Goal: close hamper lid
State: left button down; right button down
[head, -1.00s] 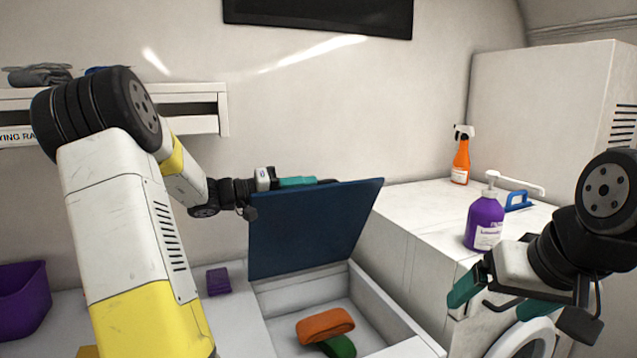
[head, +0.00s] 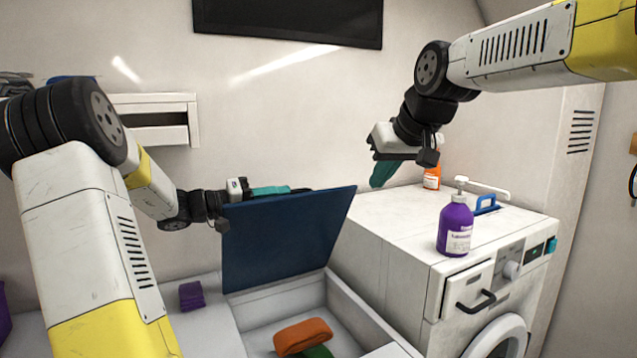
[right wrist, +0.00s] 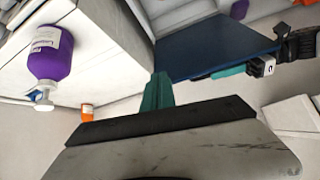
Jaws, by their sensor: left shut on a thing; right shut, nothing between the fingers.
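The hamper lid (head: 287,240) is a dark blue panel standing raised at the back of the white hamper (head: 365,312). An orange rolled towel (head: 302,337) and a green one (head: 318,352) lie inside the open hamper. My left gripper (head: 275,190) is shut on the lid's top edge. My right gripper (head: 384,172) is shut and empty, in the air above the washing machine, right of the lid and apart from it. In the right wrist view the lid (right wrist: 215,45) shows beyond my teal fingertips (right wrist: 158,92).
A white washing machine (head: 395,245) stands right of the hamper. A purple pump bottle (head: 455,228), an orange spray bottle (head: 432,178) and a blue-handled brush (head: 487,204) stand on it. A purple folded cloth (head: 191,296) lies left of the hamper. A wall shelf (head: 165,105) is at left.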

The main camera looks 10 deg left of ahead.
aim_at(317, 191)
pick_arm(q)
jog(key=shift+a+f, duration=0.1)
jog(key=shift+a, duration=0.05)
pick_arm(e)
jog(key=w+a+r+n+y, duration=0.2)
jog(key=w+a+r, duration=0.2)
jog(key=w+a, duration=0.6)
jog(key=w+a+f, duration=0.1)
jog(key=a+f, duration=0.1)
jog(key=w+a+f, duration=0.1)
jog(key=a+f, duration=0.1)
jog(key=w+a+f, duration=0.1)
jog(key=a+f, duration=0.1)
jog(key=shift+w+a+f, duration=0.2)
jog(key=shift+w, duration=0.15)
jog(key=shift+f, duration=0.3)
jog(key=shift+s+d+f, duration=0.25)
jog(key=shift+s+d, duration=0.15)
jog(key=shift+s, duration=0.1)
jog(key=shift+s+d+f, duration=0.2)
jog(key=shift+s+d, duration=0.2)
jog(key=shift+s, duration=0.05)
jog(key=shift+s+d+f, duration=0.2)
jog(key=shift+s+f, duration=0.1)
